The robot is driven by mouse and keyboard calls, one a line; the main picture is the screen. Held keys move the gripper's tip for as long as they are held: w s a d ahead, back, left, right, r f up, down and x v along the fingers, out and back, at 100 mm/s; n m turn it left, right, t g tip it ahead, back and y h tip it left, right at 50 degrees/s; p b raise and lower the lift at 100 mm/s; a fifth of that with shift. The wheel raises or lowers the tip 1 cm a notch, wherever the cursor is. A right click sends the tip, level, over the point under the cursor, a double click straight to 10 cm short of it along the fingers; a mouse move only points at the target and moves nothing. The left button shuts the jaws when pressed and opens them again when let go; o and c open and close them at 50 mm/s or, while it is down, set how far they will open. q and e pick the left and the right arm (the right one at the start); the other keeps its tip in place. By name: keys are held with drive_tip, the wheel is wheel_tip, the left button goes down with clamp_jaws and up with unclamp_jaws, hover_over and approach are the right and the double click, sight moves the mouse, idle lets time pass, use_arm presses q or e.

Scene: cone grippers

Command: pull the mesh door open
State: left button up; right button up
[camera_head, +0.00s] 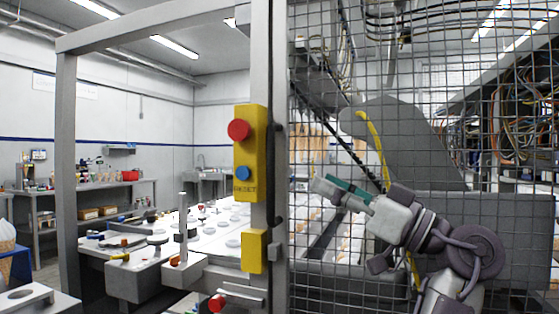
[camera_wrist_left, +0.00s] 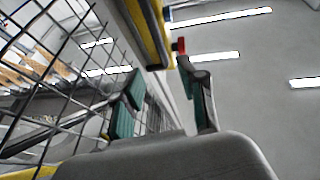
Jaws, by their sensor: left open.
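The wire mesh panel (camera_head: 420,120) fills the right half of the head view, beside a grey upright post (camera_head: 272,60). It also shows at the left of the left wrist view (camera_wrist_left: 60,70). I cannot tell whether this panel is the door leaf or fixed. My left gripper (camera_head: 325,189), with green finger pads, is in front of the mesh to the right of the post, pointing left. In the left wrist view my left gripper (camera_wrist_left: 160,75) has its fingers apart, with nothing held between them. My right gripper is out of view.
A yellow button box (camera_head: 249,185) with a red and a blue button is on the post; yellow also shows in the wrist view (camera_wrist_left: 150,30). Left of the post is an open grey frame (camera_head: 68,160). Through it stand a white work table (camera_head: 205,232) and shelves with bottles.

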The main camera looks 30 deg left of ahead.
sight(277, 160)
use_arm(q)
drive_tip(key=x, duration=1.1)
drive_tip(key=shift+w+a, duration=0.1)
drive_tip(key=shift+a, duration=0.1)
drive_tip(key=shift+c, duration=0.3)
clamp_jaws()
